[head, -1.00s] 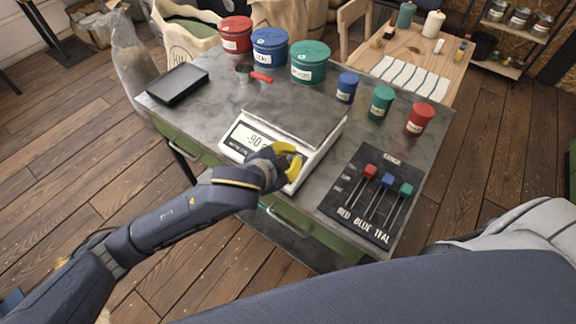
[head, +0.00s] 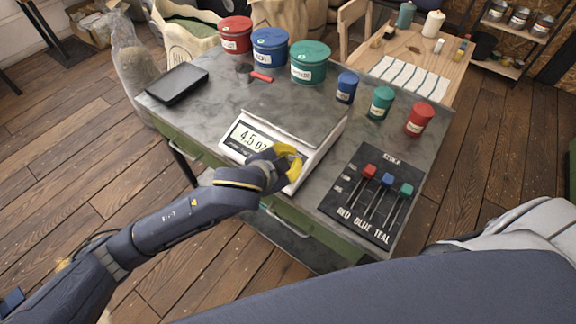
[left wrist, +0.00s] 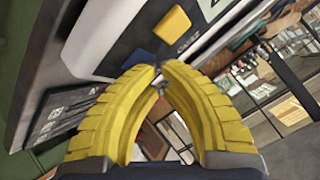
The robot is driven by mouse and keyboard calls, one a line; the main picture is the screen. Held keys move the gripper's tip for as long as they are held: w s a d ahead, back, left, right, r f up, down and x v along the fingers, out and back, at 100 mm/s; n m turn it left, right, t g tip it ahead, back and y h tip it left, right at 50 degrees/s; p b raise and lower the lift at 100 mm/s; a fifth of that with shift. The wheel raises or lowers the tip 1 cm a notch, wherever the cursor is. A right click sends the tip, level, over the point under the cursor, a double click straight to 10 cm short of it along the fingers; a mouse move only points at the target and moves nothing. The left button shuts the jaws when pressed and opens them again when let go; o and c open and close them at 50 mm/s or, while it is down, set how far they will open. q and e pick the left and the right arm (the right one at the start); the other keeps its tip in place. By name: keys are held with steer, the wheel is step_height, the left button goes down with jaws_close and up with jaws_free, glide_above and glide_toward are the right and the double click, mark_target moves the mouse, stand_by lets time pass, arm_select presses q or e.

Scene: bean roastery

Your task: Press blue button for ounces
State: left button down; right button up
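In the head view my gripper hides the buttons. My right gripper is out of view.
A black board (head: 340,200) with red, blue and teal sliders lies right of the scale. Small canisters (head: 380,103) and larger tubs (head: 309,70) stand behind. A black tray (head: 178,86) is at the left, and a red-handled scoop (head: 261,77) lies near the tubs.

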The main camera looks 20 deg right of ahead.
arm_select(q)
steer(key=shift+r, duration=0.15)
steer(key=shift+s+a+r, duration=0.15)
steer(key=shift+a+r, duration=0.1)
steer(key=shift+r, duration=0.45)
steer(key=shift+s+a+r, duration=0.15)
steer(key=shift+a+r, duration=0.05)
steer(key=shift+r, duration=0.6)
steer(key=shift+s+a+r, duration=0.15)
steer(key=shift+a+r, duration=0.1)
steer(key=shift+r, duration=0.5)
steer(key=shift+s+a+r, duration=0.15)
steer(key=shift+a+r, duration=0.05)
steer(key=shift+r, duration=0.6)
